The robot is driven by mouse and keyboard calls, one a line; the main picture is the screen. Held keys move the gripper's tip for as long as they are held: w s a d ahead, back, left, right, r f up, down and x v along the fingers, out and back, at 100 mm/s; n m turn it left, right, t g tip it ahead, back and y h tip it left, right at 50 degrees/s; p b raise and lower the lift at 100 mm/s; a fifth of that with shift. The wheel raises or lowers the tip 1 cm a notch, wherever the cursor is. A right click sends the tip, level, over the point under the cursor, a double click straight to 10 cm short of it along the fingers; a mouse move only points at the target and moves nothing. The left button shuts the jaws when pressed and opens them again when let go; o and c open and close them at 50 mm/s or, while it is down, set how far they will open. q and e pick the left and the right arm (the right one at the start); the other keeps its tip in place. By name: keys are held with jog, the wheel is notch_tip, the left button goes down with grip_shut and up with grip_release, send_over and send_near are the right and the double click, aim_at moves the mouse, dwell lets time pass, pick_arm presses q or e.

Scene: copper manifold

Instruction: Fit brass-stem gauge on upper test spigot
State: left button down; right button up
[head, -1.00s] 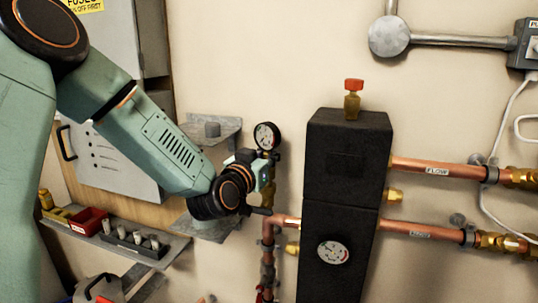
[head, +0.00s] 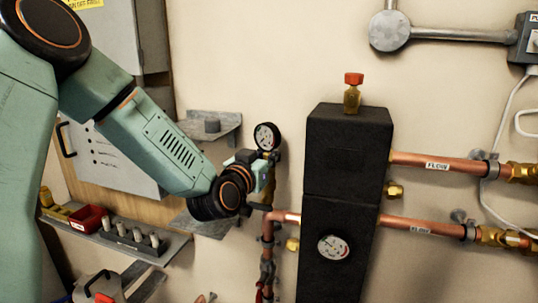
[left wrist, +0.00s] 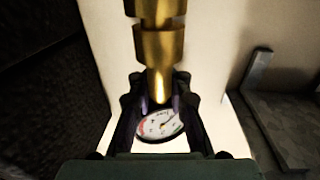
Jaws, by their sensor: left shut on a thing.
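The gauge (head: 267,136) has a round white dial with a black rim and stands upright left of the black block. My left gripper (head: 271,160) is shut on it just below the dial. In the left wrist view the dial (left wrist: 158,124) shows between the fingers of my left gripper (left wrist: 156,92). Stepped brass parts (left wrist: 160,45) run in line with the dial, away from the fingers. The brass below the gripper (head: 267,190) stands above a copper elbow (head: 270,217). Whether stem and spigot are apart or joined I cannot tell. My right gripper is out of view.
The black block (head: 345,150) carries a red-capped brass fitting (head: 353,95) and a second dial (head: 333,247). Copper pipes (head: 435,165) run off to the right. Grey wall brackets (head: 213,126) are close behind my left gripper. A shelf (head: 175,246) holds a red bin (head: 90,218).

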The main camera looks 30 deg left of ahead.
pick_arm(q)
jog(key=shift+f, duration=0.25)
jog(key=c, duration=1.2)
grip_release()
jog(key=s, duration=0.6)
jog(key=shift+d, duration=0.3)
jog(key=shift+s+d, duration=0.2)
jog(key=shift+s, duration=0.55)
